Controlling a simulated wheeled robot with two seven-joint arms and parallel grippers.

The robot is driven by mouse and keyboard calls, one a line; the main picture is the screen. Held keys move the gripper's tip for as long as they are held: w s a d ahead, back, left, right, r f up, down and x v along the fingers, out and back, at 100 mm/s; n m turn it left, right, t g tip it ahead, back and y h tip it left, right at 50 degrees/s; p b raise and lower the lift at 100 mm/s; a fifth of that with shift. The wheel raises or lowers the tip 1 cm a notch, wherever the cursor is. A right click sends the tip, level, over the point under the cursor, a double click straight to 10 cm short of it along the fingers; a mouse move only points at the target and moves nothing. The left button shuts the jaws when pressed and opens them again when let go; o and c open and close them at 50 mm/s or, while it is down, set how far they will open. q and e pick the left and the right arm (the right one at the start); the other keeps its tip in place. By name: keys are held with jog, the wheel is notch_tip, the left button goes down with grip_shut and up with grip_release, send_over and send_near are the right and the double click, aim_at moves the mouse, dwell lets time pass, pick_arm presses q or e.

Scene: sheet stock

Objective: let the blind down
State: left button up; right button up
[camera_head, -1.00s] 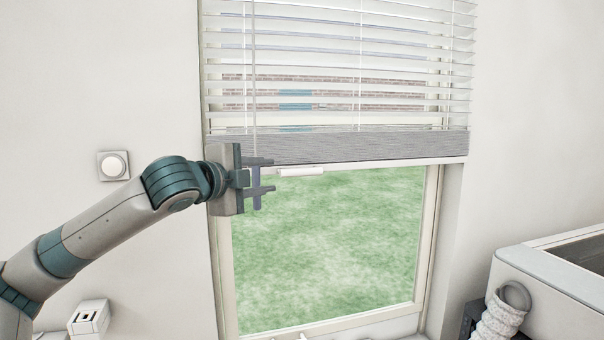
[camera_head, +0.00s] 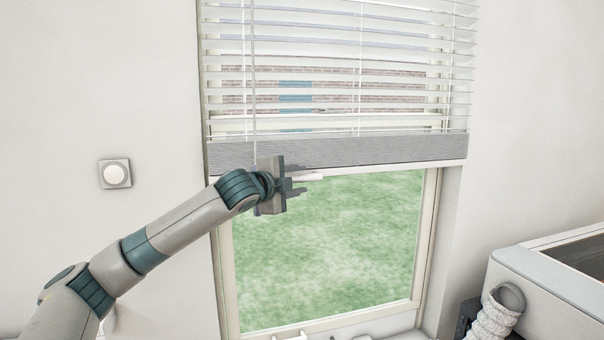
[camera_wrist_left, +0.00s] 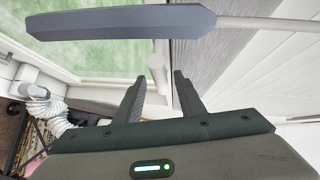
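The white slatted blind (camera_head: 340,70) covers the upper part of the window and ends in a grey bottom rail (camera_head: 400,148). A grey wand grip (camera_wrist_left: 120,22) crosses the top of that view. My right gripper is not in view.
A window frame (camera_head: 428,235) surrounds the glass below the blind. A round wall knob (camera_head: 115,174) is at left. A grey-white box (camera_head: 550,295) with a ribbed white hose (camera_head: 497,318) stands at lower right.

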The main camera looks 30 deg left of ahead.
pick_arm(q)
jog(key=shift+w+f, duration=0.15)
jog(key=shift+w, duration=1.05)
grip_shut()
jog(key=shift+f, duration=0.15)
